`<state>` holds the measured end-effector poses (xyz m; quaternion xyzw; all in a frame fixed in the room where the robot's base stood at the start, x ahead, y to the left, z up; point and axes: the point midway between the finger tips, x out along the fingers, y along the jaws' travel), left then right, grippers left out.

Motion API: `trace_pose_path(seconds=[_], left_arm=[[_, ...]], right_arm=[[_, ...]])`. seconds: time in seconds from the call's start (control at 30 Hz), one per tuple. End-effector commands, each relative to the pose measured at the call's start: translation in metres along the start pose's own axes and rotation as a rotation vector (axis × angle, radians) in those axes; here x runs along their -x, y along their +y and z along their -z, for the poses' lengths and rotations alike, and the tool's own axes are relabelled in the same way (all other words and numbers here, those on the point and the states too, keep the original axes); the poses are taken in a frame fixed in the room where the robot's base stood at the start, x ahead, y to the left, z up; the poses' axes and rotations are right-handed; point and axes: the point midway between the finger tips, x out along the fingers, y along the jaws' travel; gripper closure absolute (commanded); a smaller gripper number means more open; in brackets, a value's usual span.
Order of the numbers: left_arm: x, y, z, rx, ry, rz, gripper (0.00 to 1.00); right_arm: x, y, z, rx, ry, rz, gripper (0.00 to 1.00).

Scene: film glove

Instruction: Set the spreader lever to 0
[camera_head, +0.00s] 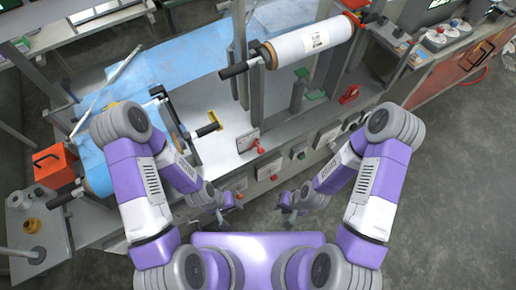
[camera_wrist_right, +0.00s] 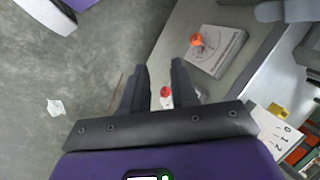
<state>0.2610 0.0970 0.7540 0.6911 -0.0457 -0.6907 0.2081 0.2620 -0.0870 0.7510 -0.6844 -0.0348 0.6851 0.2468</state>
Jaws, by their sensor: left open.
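A white plate with a red-knobbed lever (camera_head: 252,143) stands on the machine's front ledge; I cannot read its setting or tell whether it is the spreader lever. The right wrist view shows an orange-red knob on a pale marked plate (camera_wrist_right: 214,54), and a white panel with the digits 0, 1, 2 (camera_wrist_right: 277,127) at the right edge. My left gripper (camera_head: 221,218) is small in the head view, in front of the machine, apart from the levers. My right gripper (camera_head: 289,208) is also in front; the right wrist view (camera_wrist_right: 159,80) shows its fingers apart and empty.
A large white film roll (camera_head: 312,41) lies across the machine at the top, with blue film (camera_head: 195,55) to its left. Front control boxes (camera_head: 270,169) line the machine's face. An orange box (camera_head: 54,163) stands at left. Bare grey floor (camera_head: 440,200) is free at right.

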Motion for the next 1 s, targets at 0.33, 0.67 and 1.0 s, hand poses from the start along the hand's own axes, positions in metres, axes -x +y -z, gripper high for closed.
trace_pose_path(seconds=[0.33, 0.67, 1.0], left_arm=[[-0.062, -0.023, 0.003, 0.0, 0.0, 0.0, 0.45], [-0.109, -0.041, 0.005, 0.0, 0.0, 0.0, 0.45], [-0.119, -0.044, 0.005, 0.0, 0.0, 0.0, 0.45]], right_arm=[[-0.079, -0.067, 0.024, -0.755, -0.018, 0.523, 0.44], [-0.045, -0.106, 0.117, -1.503, -0.229, 1.239, 0.44], [-0.014, -0.103, 0.158, -1.682, -0.362, 1.51, 0.44]])
